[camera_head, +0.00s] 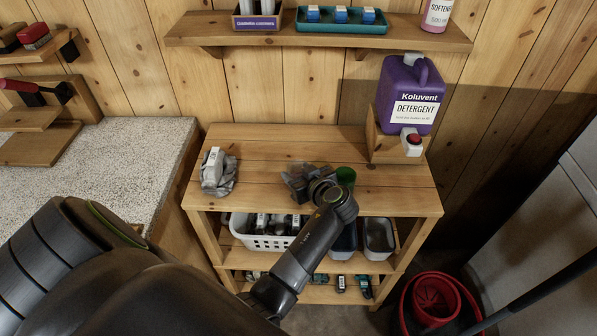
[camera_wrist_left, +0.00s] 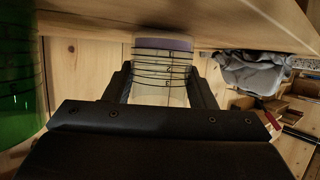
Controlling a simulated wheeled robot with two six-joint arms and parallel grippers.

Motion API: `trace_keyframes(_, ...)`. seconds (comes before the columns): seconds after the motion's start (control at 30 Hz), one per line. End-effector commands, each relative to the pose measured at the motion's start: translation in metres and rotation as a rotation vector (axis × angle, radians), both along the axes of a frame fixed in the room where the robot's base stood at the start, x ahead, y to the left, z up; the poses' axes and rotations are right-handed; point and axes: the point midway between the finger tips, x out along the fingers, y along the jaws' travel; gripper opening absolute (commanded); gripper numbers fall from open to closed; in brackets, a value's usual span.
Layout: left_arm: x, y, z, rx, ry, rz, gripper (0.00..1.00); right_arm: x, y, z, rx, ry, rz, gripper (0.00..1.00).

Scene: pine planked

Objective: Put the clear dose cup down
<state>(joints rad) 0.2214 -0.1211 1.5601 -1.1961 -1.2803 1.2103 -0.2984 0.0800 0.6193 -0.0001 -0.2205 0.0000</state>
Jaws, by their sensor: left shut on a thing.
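The clear dose cup (camera_wrist_left: 162,75), with black measuring lines, is between the fingers of my left gripper (camera_wrist_left: 164,92) in the left wrist view. The gripper is shut on it. The wrist picture appears upside down, and the cup's base end is close to the wooden tabletop; I cannot tell if it touches. In the head view my left gripper (camera_head: 303,182) is over the middle of the wooden table (camera_head: 265,150), and my arm hides the cup. My right gripper is not in view.
A green cup (camera_head: 346,176) stands just right of the gripper. A grey cloth with a pale item (camera_head: 217,178) lies at the table's left. A purple detergent jug (camera_head: 408,95) rests on a wooden stand at the back right.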

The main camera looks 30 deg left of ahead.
Motion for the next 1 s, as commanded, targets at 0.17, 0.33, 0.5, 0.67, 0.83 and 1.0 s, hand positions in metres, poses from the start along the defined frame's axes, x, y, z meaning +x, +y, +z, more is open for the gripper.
trace_keyframes(0.17,0.0,0.0,-0.003,0.0,0.0,-0.001,0.29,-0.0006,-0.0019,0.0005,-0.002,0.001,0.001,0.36)
trace_keyframes(0.33,0.0001,0.0001,-0.0042,0.0,0.0,-0.001,0.29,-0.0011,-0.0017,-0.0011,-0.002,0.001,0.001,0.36)
trace_keyframes(0.5,0.0001,-0.0001,-0.0045,0.0,0.0,-0.001,0.63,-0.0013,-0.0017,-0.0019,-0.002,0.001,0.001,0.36)
trace_keyframes(0.67,0.0001,0.0,-0.0044,0.0,0.0,-0.001,0.72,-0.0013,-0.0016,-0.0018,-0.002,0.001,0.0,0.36)
trace_keyframes(0.83,0.0001,-0.0001,-0.0042,0.0,0.0,-0.001,0.72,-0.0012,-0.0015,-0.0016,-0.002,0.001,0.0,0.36)
trace_keyframes(1.0,0.0002,-0.0001,-0.0006,0.0,0.0,-0.001,0.72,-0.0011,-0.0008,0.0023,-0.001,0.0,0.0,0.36)
